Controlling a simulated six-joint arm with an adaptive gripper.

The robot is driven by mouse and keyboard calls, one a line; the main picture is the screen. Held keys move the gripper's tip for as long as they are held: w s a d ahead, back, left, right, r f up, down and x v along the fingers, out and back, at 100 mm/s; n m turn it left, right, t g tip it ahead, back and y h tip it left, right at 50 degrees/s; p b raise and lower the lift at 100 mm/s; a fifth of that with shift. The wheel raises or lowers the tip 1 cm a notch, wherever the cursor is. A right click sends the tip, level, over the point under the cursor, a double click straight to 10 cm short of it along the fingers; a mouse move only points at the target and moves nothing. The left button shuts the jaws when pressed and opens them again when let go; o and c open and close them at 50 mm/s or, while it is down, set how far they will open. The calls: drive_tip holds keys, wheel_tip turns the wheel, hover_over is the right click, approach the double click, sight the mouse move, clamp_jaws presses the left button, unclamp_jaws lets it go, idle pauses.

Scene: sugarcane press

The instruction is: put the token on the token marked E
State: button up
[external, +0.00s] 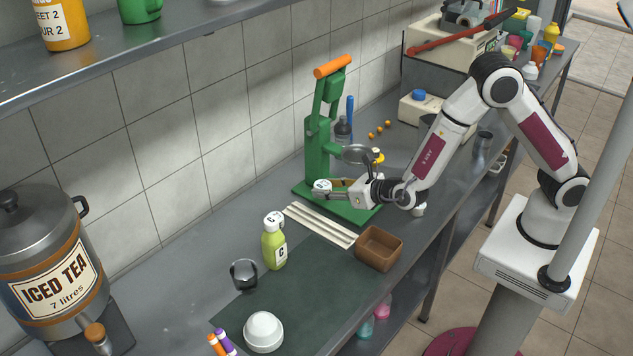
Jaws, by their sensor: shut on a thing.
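My gripper (337,191) is in front of the green press (318,150), low over its base, and points left. It is shut on a small white round piece (322,185) with dark marking on its top, which looks like the token; the marking is too small to read. I cannot make out a token marked E; my gripper may hide part of the press base. Another small white piece (418,209) shows just right of the press base, partly behind my wrist, and no letter on it is readable.
A yellow-green bottle marked C (274,245), white sticks (320,225), a brown square bowl (379,248), a dark cup (244,274) and a white dome (263,331) stand in front. The dark mat (318,282) has free room. An iced tea dispenser (40,270) is at left.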

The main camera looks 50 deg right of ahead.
drive_tip(key=w+a+r, duration=0.1)
drive_tip(key=w+a, duration=0.5)
drive_tip(key=w, duration=0.1)
drive_tip(key=r+n+y, duration=0.1)
drive_tip(key=r+y, duration=0.1)
hover_over(280, 219)
drive_tip(key=shift+f, duration=0.1)
drive_tip(key=shift+h, duration=0.3)
drive_tip(key=shift+f, duration=3.05)
drive_tip(key=shift+f, duration=0.15)
drive_tip(key=shift+f, duration=1.75)
drive_tip(key=shift+f, duration=0.15)
